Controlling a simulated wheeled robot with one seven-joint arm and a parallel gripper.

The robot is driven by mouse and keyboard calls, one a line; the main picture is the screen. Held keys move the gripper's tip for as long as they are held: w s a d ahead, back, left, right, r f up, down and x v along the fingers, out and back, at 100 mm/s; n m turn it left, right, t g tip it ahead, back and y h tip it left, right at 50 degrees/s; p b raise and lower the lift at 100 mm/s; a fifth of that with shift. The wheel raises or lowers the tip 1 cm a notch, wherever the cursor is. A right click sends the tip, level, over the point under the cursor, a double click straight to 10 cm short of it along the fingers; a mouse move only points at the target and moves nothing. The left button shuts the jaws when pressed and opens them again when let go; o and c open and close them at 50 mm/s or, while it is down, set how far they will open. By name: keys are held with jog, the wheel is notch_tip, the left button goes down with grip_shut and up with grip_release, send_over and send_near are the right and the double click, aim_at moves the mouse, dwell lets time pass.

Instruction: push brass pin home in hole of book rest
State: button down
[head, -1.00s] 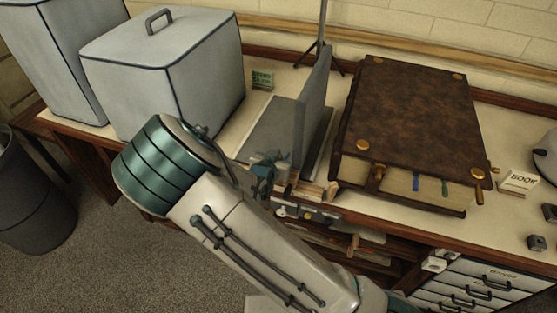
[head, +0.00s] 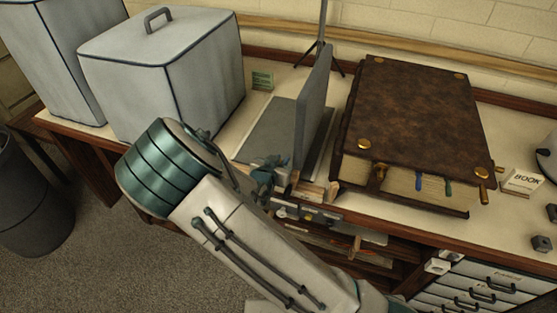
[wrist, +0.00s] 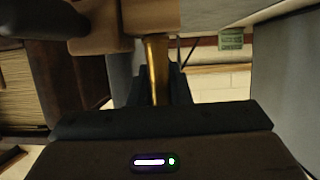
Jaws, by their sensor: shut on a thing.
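In the wrist view a slim brass pin (wrist: 157,68) stands between the dark fingers of my gripper (wrist: 158,92), which is shut on it. The pin's far end meets the edge of a tan wooden block (wrist: 105,28); I cannot tell how deep it sits, and no hole shows. In the head view my gripper (head: 278,174) is at the table's front edge, beside a small wooden piece (head: 312,190). A grey stand with an upright panel (head: 314,95) is just behind; I cannot tell whether it is the book rest. The pin is not distinguishable there.
A thick brown book (head: 415,115) with brass studs lies right of my gripper. A large lidded grey box (head: 165,85) stands at left. A small green card (head: 262,80) is at the back, and a white book card (head: 522,182) at right. Drawers (head: 480,283) are below the table.

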jog(key=shift+f, duration=0.1)
jog(key=c, duration=1.3)
grip_release()
jog(key=shift+o, duration=0.2)
jog(key=v, duration=1.4)
jog(key=shift+w, duration=0.1)
